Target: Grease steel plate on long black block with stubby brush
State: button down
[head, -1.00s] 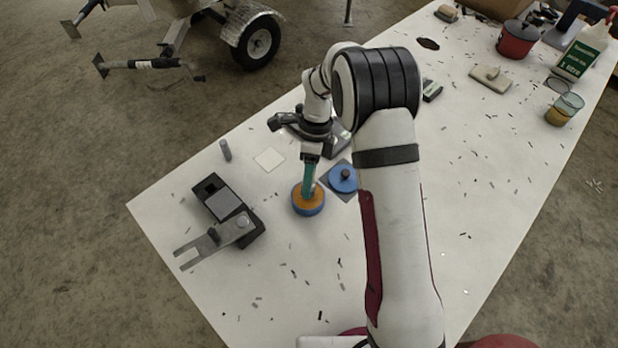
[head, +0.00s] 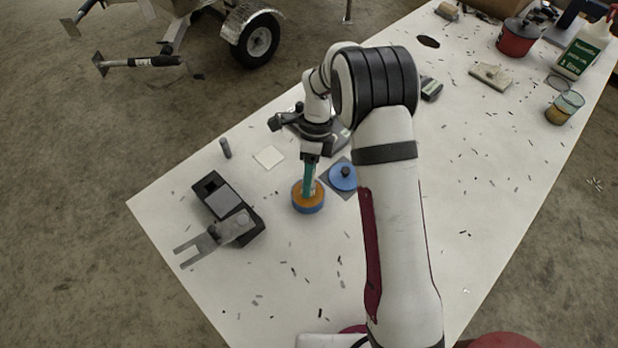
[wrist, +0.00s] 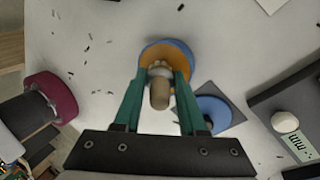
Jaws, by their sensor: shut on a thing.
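My gripper (head: 309,190), with teal fingers, points down over a round blue tin (head: 308,206) of orange grease. In the wrist view my gripper (wrist: 161,78) is shut on the stubby brush (wrist: 160,92), which has a brown handle. The brush head is at the orange grease (wrist: 158,56); its depth there is hidden. The long black block (head: 247,228) lies to the left on the table. A grey steel plate (head: 224,203) lies on it, and a forked metal piece (head: 213,243) lies across its near end.
A blue lid (head: 343,177) lies on a dark square right of the tin. A pale square (head: 268,157) and a grey cylinder (head: 225,148) are behind the block. Dark shavings are scattered on the white table (head: 290,300). A red pot (head: 517,38) and green-labelled jug (head: 582,55) stand far right.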

jog(key=shift+f, duration=0.1)
jog(key=shift+r, duration=3.6)
